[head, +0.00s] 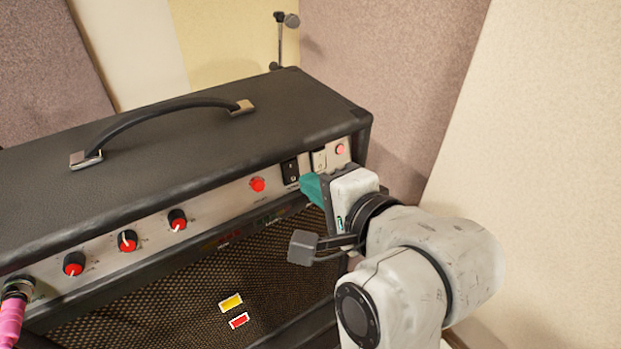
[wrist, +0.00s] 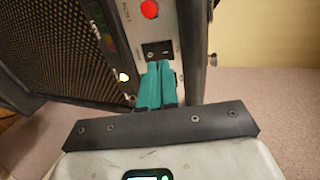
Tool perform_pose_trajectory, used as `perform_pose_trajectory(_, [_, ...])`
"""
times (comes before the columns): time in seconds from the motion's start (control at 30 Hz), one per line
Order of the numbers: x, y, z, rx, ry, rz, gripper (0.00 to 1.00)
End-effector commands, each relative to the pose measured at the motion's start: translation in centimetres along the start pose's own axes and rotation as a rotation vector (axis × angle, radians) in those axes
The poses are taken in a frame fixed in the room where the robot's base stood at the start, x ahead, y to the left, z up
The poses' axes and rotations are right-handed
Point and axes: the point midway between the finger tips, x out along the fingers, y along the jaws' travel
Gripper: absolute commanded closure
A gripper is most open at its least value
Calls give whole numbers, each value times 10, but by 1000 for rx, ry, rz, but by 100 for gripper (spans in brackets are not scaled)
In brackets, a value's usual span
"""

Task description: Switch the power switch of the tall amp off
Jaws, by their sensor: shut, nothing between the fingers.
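The tall amp (head: 180,150) is a black box with a metal control panel along its upper front edge. Near the panel's right end are a black rocker switch (head: 290,171) and a pale switch (head: 319,160). I cannot tell from a label which one is the power switch. My gripper (head: 308,187) is at the panel just below these switches, its teal fingers shut together and empty. In the wrist view the fingertips (wrist: 158,66) reach the panel just below the black switch (wrist: 157,50). The fingers hide part of the panel there. Contact cannot be told.
A red light (head: 257,184) sits left of the switches and a pink-red one (head: 340,149) right of them. Several red-capped knobs (head: 127,240) and a pink plug (head: 12,318) are farther left. A carry handle (head: 165,107) arches over the top. Walls stand close behind and right.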

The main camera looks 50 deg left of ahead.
Motion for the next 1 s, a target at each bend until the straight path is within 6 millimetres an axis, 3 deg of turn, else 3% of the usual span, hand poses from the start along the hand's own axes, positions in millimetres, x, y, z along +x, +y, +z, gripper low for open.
perform_pose_trajectory(0.5, [-84, 2, -1, -2, 5, -5, 100])
perform_pose_trajectory(0.7, [-95, 1, 0, -1, 3, -4, 100])
perform_pose_trajectory(1.0, [-95, 1, 0, -1, 3, -3, 100])
